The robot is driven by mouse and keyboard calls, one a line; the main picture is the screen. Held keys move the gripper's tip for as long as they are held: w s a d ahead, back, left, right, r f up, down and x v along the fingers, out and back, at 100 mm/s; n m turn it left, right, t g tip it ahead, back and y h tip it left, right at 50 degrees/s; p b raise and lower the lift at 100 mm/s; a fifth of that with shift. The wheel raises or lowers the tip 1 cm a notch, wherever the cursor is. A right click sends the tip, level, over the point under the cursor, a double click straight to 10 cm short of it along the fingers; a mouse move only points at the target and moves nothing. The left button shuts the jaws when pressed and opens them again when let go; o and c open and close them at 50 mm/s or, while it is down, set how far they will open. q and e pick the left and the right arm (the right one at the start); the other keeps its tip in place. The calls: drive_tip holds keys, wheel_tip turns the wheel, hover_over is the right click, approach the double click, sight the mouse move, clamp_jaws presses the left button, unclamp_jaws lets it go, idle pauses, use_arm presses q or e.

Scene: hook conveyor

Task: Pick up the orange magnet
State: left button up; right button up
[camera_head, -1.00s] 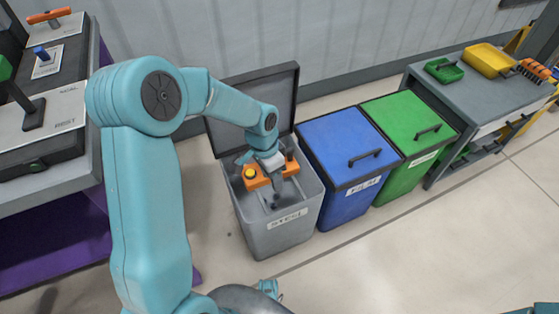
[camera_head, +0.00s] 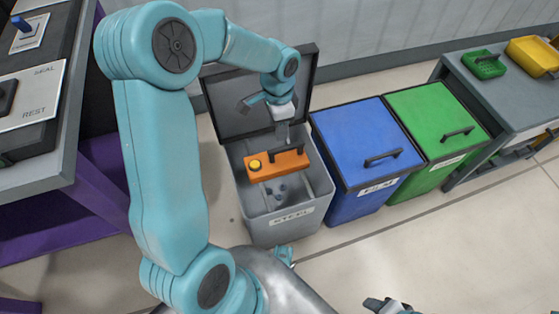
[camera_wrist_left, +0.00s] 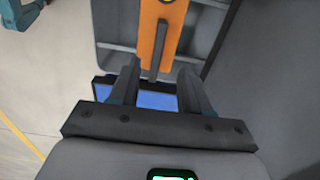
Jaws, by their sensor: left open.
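The orange magnet (camera_head: 290,164) is a block with a yellow button at its left end and a grey upright handle. It is in the mouth of the open grey steel bin (camera_head: 290,222), above a few small dark pieces. What supports it is unclear. My left gripper (camera_head: 270,107) is open and empty above the magnet, before the raised lid. In the left wrist view the orange magnet (camera_wrist_left: 151,30) is beyond the open fingers of my left gripper (camera_wrist_left: 160,78); its dark handle appears between them.
The raised lid (camera_head: 225,98) stands behind the bin. Closed blue (camera_head: 345,135) and green (camera_head: 430,115) bins stand to its right. A grey table (camera_head: 515,100) with green and yellow trays is further right. A workbench (camera_head: 75,140) is at left. Floor in front is clear.

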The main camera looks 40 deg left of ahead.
use_arm(q)
wheel_tip(320, 180, down, 6)
drive_tip(key=shift+s+d+f+b, duration=0.1)
drive_tip(key=shift+f+b, duration=0.05)
drive_tip(key=shift+b, duration=0.65)
wheel_tip(320, 180, down, 5)
drive_tip(key=b, duration=0.2)
drive_tip(key=shift+s+f+b, duration=0.1)
drive_tip(key=shift+b, duration=0.2)
clamp_jaws()
drive_tip(key=shift+r, duration=0.2)
